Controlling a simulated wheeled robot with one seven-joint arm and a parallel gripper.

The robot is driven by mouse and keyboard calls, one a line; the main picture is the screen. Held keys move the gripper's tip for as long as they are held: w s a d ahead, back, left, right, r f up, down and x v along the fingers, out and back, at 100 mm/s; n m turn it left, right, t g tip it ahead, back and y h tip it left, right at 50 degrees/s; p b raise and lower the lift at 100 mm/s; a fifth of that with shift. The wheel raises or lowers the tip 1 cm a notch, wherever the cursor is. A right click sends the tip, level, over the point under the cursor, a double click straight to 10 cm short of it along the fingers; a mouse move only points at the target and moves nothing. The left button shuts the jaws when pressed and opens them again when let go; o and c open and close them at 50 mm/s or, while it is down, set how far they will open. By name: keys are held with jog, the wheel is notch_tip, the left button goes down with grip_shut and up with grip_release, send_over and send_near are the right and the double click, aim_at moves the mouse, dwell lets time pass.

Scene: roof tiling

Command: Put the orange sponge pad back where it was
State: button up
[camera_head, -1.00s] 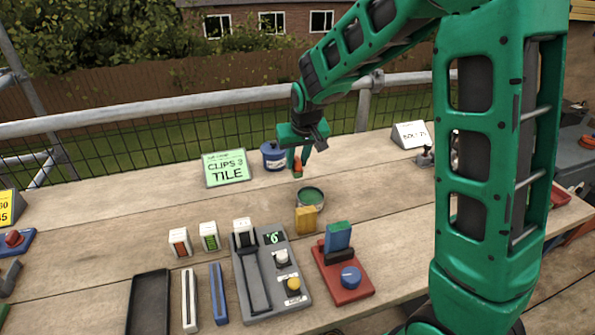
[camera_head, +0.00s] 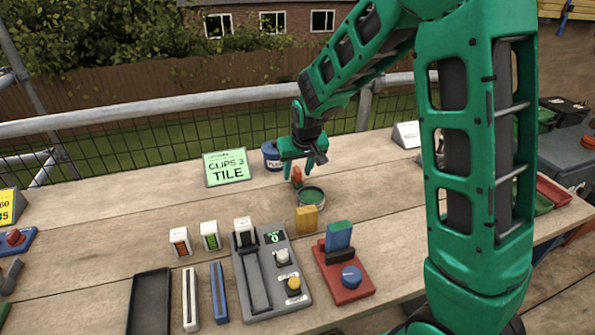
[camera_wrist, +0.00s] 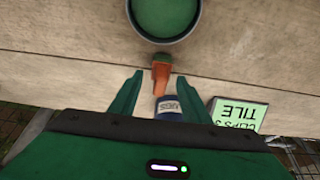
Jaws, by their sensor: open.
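The small orange sponge pad (camera_head: 297,174) shows just behind the round green-topped tin (camera_head: 311,196) on the wooden bench. My gripper (camera_head: 304,164) is above and around it, pointing down. In the wrist view the orange pad (camera_wrist: 160,74) lies between the two spread green fingers of my gripper (camera_wrist: 160,80), with a gap on each side. The tin (camera_wrist: 165,18) is at the top there. Whether the pad's underside touches the bench is hard to tell.
A blue labelled pot (camera_head: 271,157) and a green "CLIPS 3 TILE" sign (camera_head: 227,167) stand behind and left. Bare bench lies left.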

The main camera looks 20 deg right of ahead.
jog(key=v, duration=1.2)
jog(key=s+d+m+g, duration=0.2)
jog(key=s+d, duration=0.6)
jog(key=s, duration=0.4)
jog(key=s+d+m+g, duration=0.1)
jog(key=s+d+m, duration=0.2)
jog(key=s+d, duration=0.75)
jog(key=s+f+m+g, duration=0.1)
jog(key=s, duration=1.1)
jog(key=shift+s+a+f, duration=0.25)
jog(key=shift+a+f, duration=0.05)
jog(key=shift+a, duration=0.1)
